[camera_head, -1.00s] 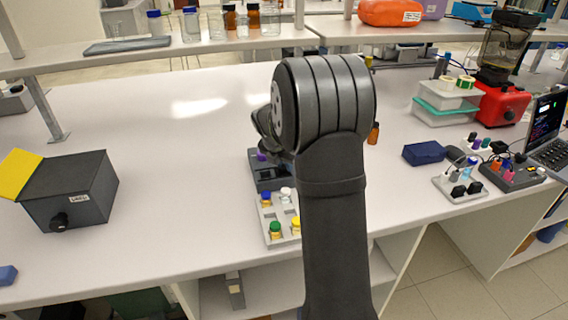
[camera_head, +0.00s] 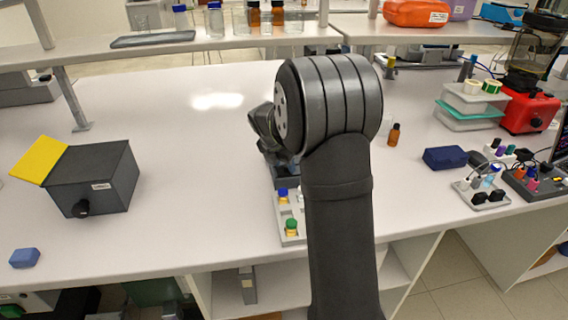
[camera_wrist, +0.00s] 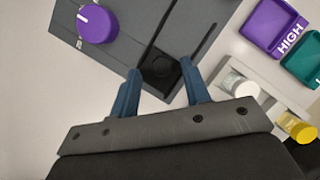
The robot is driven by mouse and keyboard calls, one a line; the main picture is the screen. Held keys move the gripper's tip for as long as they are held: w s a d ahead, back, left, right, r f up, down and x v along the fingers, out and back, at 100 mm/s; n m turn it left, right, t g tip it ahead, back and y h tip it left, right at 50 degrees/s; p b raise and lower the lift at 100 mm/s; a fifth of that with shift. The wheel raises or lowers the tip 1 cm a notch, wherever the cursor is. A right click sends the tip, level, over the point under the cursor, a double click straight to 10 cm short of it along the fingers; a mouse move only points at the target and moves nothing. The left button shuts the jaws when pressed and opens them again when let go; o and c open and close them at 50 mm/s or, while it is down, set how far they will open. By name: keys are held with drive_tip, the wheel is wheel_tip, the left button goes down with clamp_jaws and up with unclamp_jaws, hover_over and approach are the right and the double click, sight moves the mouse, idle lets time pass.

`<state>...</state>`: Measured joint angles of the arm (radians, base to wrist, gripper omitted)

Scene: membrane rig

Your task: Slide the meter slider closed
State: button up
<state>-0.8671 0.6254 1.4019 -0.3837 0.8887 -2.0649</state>
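The meter (camera_wrist: 190,30) is a dark grey box with a purple knob (camera_wrist: 97,24) and a long dark groove in its top, seen in the wrist view. A black round piece (camera_wrist: 162,67), likely the slider, sits in a dark recess at the groove's near end. My gripper (camera_wrist: 160,67) has two blue fingers spread apart on either side of this recess, with nothing visibly clamped. I cannot tell whether the fingers touch the black piece or how high they are. In the head view, the meter (camera_head: 286,176) is mostly hidden behind my arm.
A pale rack (camera_wrist: 262,93) with white-capped and yellow-capped vials stands close to the right finger. A purple HIGH tray (camera_wrist: 270,30) and a teal tray (camera_wrist: 303,62) lie beyond. A dark box with a yellow flap (camera_head: 95,175) stands left; the table between is clear.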

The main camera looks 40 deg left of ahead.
drive_tip(key=v, duration=1.7)
drive_tip(key=shift+r, duration=0.15)
drive_tip(key=shift+s, duration=0.1)
drive_tip(key=x, duration=1.7)
drive_tip(key=shift+w+f, duration=0.2)
drive_tip(key=shift+f, duration=0.05)
drive_tip(key=shift+w+d+r, duration=0.1)
drive_tip(key=shift+d, duration=0.1)
drive_tip(key=shift+o, duration=0.5)
